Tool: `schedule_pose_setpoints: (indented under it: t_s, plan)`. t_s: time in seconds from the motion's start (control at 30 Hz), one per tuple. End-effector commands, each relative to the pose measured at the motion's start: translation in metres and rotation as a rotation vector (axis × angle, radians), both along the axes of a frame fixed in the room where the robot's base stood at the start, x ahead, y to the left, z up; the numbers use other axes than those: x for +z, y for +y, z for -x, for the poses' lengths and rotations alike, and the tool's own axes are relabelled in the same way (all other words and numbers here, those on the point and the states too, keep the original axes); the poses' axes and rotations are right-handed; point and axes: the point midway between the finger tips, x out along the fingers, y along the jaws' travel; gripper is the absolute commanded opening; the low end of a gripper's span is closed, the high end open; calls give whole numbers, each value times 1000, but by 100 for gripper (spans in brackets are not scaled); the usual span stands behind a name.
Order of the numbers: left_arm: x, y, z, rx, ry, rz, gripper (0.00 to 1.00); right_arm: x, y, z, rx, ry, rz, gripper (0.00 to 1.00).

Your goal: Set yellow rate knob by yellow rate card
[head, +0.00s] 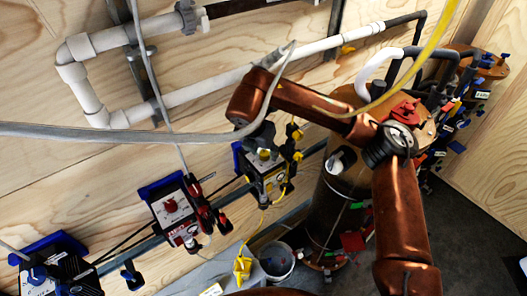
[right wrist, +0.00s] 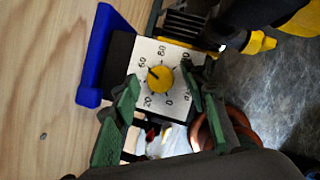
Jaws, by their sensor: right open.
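The yellow rate knob (right wrist: 160,77) sits on a white dial plate (right wrist: 183,57) with numbers around it in the right wrist view. A dark mark on the knob appears to point up and left, near 60. My right gripper (right wrist: 160,84) is open, with one green-padded finger on each side of the knob; contact cannot be told. In the head view my right gripper (head: 264,148) is over the yellow-trimmed pump (head: 272,182) and largely hides its dial. I cannot make out the yellow rate card in either view. My left gripper is not in view.
A pump with a red knob (head: 171,205) and a blue-trimmed pump (head: 45,272) are farther left along the plywood wall (head: 60,180). A brown cylinder (head: 335,205) stands to the right. A yellow hanging part (head: 242,267) is below the yellow-trimmed pump. White pipes (head: 215,90) run along the wall.

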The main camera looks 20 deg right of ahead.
Motion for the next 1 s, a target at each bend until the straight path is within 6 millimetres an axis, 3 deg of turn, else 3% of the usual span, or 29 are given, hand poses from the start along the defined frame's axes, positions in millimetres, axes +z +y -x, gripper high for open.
schedule_pose_setpoints:
  t_s: [0.23,0.7,1.0]
  plan:
    - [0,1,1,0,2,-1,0,14,5,4,2,-2,-2,41]
    - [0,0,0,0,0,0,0,96,25,30,-1,-3,1,41]
    - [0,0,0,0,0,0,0,111,30,35,0,1,1,41]
